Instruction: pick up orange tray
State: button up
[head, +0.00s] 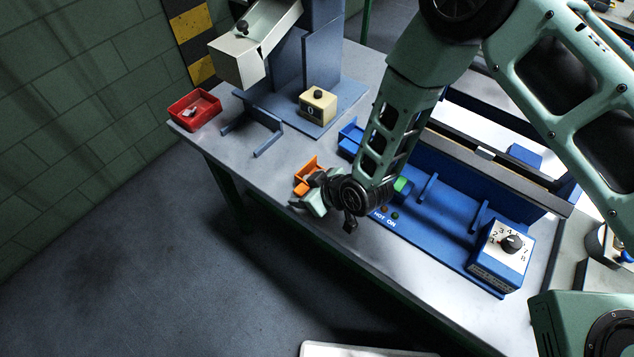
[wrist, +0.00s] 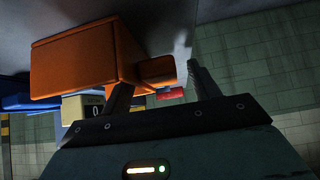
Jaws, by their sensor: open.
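The orange tray (head: 309,168) is a small open box on the grey bench, near its front edge, partly hidden behind my gripper in the head view. In the wrist view the orange tray (wrist: 85,60) is large and close, at upper left, with a short tab sticking out to the right. My gripper (head: 303,192) is right beside the tray, low over the bench. In the wrist view my gripper (wrist: 159,75) has its fingers apart, and the tab shows between them. I cannot tell whether either finger touches it.
A red tray (head: 190,112) sits at the bench's far left corner. A cream box (head: 317,105) with a black knob stands behind, on a blue-grey stand. A blue fixture (head: 455,235) with a dial box (head: 502,254) fills the right. Bare bench (head: 240,160) lies left of the orange tray.

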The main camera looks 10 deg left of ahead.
jog(key=c, duration=1.2)
jog(key=shift+c, duration=0.5)
